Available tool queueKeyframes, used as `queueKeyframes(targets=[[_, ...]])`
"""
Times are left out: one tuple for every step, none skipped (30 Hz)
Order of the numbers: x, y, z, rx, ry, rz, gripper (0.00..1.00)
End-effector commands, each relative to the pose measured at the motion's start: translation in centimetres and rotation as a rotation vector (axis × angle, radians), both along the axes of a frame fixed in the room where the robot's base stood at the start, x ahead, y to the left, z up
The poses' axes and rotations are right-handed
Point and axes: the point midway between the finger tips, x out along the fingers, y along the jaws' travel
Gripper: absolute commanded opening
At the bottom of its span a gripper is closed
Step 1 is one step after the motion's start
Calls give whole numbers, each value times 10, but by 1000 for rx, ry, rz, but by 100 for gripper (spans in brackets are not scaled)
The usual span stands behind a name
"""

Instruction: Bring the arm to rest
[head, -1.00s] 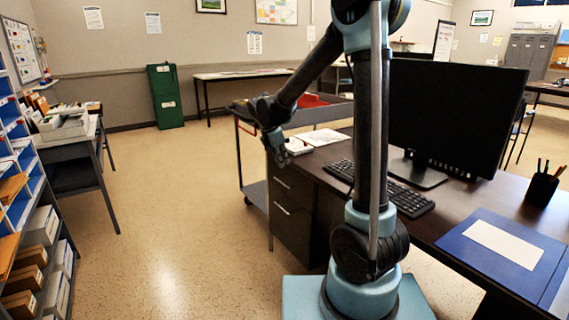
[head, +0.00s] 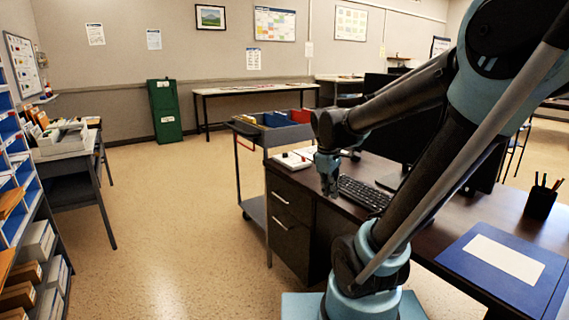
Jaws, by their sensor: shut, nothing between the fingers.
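My arm leans to the right across the right half of the head view, with its forearm reaching back to the left. My gripper (head: 329,184) hangs pointing down near the left edge of the dark desk (head: 465,232), close to the keyboard (head: 363,193). Its fingers look closed together and hold nothing. I cannot tell its exact height above the desk.
A cart (head: 240,130) with blue and red bins stands behind the desk's left end. A pen cup (head: 540,203) and a blue folder (head: 463,255) lie on the right. Shelves (head: 42,205) line the left edge. The floor (head: 170,220) between is clear.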

Motion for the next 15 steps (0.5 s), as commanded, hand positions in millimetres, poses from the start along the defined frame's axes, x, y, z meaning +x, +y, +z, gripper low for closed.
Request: queueKeyframes(targets=[[-13, -7, -3, 18, -9, -61, 0], [-19, -10, -5, 29, -13, -99, 0], [-28, -13, -8, 46, -20, -150, 0], [-34, -16, -10, 57, -24, -187, 0], [-40, -18, -12, 68, -29, -223, 0], [-48, -21, -16, 83, -36, -274, 0], [-55, -23, -19, 95, -40, -312, 0], [-60, -25, -21, 107, -45, -349, 0], [-68, -27, -25, 122, -52, -400, 0], [-74, -29, -28, 134, -56, -437, 0], [-80, -30, -31, 145, -60, -476, 0], [-88, -32, -36, 161, -65, -526, 0], [-93, -33, -39, 173, -69, -563, 0], [-98, -35, -43, 183, -73, -601, 0], [-105, -35, -47, 199, -78, -649, 0]])
